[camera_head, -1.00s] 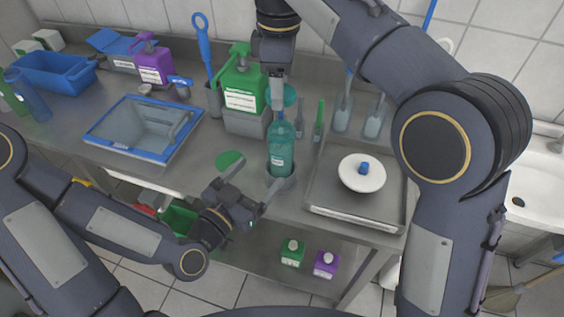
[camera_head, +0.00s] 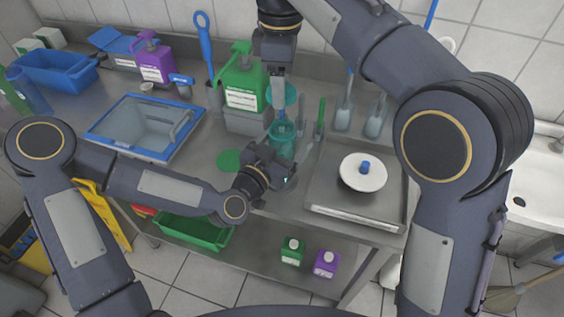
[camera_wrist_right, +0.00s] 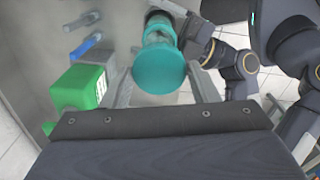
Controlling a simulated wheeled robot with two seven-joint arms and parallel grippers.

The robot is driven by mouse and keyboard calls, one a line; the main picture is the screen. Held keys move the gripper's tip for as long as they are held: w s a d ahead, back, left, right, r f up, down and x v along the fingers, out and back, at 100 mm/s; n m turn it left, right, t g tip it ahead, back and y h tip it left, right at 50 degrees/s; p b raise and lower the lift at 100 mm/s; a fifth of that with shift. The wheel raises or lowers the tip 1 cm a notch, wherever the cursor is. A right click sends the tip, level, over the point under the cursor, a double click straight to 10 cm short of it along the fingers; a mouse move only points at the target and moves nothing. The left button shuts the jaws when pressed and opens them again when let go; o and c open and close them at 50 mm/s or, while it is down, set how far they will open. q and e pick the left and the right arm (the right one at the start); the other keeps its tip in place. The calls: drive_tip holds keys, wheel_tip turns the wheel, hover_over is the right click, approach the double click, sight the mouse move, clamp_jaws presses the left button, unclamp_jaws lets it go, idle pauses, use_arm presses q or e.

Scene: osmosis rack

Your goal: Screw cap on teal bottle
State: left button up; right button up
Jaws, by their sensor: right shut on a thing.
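The teal bottle (camera_head: 281,138) stands upright near the worktop's front edge in the head view; its lower part is hidden behind my left gripper. It also shows in the right wrist view (camera_wrist_right: 158,28). My right gripper (camera_head: 280,95) points down and is shut on the round teal cap (camera_head: 289,94), above the bottle. In the wrist view the cap (camera_wrist_right: 158,72) lies between the fingers and overlaps the bottle; contact with the neck is unclear. My left gripper (camera_head: 275,172) is at the bottle's lower side; whether its fingers grip is hidden.
A green disc (camera_head: 229,160) lies to the left, near a blue-rimmed basin (camera_head: 120,148). Upright tools stand close behind right.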

use_arm(q)
drive_tip(key=c, duration=1.5)
use_arm(e)
drive_tip(key=shift+f, duration=2.5)
drive_tip(key=shift+f, duration=0.9)
drive_tip(key=shift+f, duration=0.55)
